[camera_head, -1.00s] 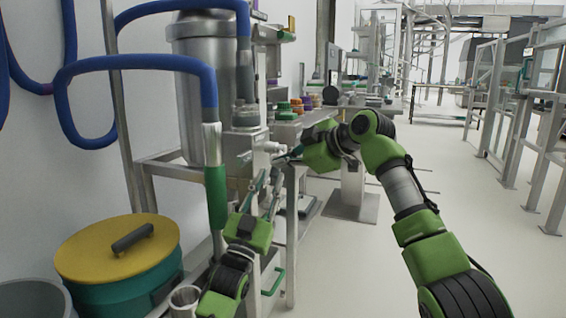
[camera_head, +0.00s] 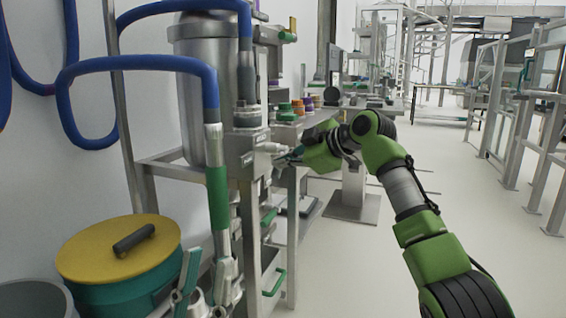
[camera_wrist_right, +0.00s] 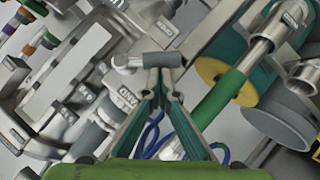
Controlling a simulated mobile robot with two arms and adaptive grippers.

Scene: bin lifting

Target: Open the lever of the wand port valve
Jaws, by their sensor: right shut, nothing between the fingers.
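The wand port valve is on the front of the metal box beside the tank, where its pale lever (camera_head: 272,147) shows. In the right wrist view, the lever (camera_wrist_right: 162,59) is a grey cylinder on a white stem, near a "WAND" label (camera_wrist_right: 127,97). My right gripper (camera_head: 286,159) is at the valve. Its teal fingers (camera_wrist_right: 162,82) are shut and empty, with their tips at the lever's near side; I cannot tell whether they touch. My left gripper (camera_head: 208,278) is low at the bottom, fingers apart, near the lower wand pipe. Its body is out of frame.
A green-sleeved wand (camera_head: 217,198) with a blue hose (camera_head: 140,65) hangs beside the steel tank (camera_head: 190,100). A teal bin with a yellow lid (camera_head: 115,250) stands at lower left. A metal frame (camera_head: 290,235) is below the valve.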

